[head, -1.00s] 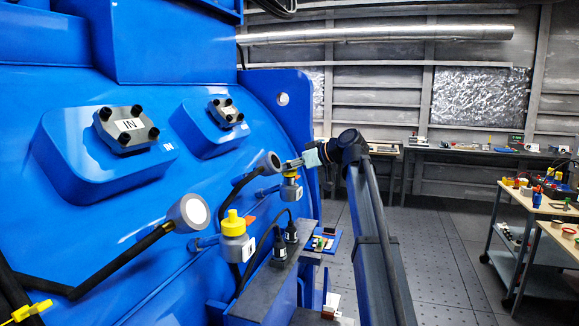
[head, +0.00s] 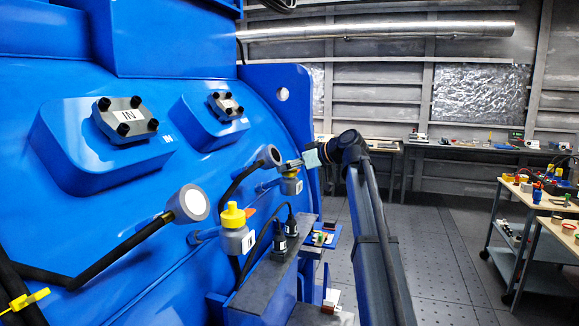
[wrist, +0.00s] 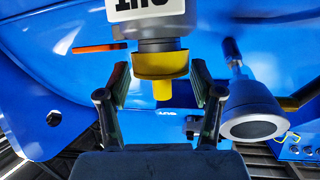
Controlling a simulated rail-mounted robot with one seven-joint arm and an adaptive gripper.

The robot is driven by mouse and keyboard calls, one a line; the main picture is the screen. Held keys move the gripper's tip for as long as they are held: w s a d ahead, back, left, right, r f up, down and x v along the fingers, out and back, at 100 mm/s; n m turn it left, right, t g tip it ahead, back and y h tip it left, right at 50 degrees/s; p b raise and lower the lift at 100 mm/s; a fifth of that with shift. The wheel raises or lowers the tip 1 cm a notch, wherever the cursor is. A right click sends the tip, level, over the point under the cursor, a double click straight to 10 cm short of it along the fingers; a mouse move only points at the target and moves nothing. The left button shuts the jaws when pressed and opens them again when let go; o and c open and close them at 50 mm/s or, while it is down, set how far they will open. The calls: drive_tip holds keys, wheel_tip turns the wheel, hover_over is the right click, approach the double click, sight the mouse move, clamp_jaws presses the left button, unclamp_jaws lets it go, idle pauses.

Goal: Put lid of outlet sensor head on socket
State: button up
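The outlet socket is a grey body with a white label, beside my gripper in the head view (head: 291,186) and at top centre in the wrist view (wrist: 160,44). A yellow lid (wrist: 160,66) with a wide rim and narrow knob sits against the socket's grey collar. My gripper (wrist: 160,98) is open, one finger on each side of the lid, with a visible gap to both. In the head view my gripper (head: 292,164) is at the socket's top and partly hides the lid. A round grey sensor head (wrist: 253,115) hangs on the right in the wrist view, also seen in the head view (head: 269,156).
A second grey socket with a yellow lid (head: 234,228) and a grey sensor head with a white face (head: 188,204) are nearer, on the blue motor housing (head: 60,220). Black-plugged cables rise from a ledge (head: 262,285) below. A work table (head: 521,190) stands far right.

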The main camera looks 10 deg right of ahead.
idle(0.3)
drive_tip(key=v, duration=1.2)
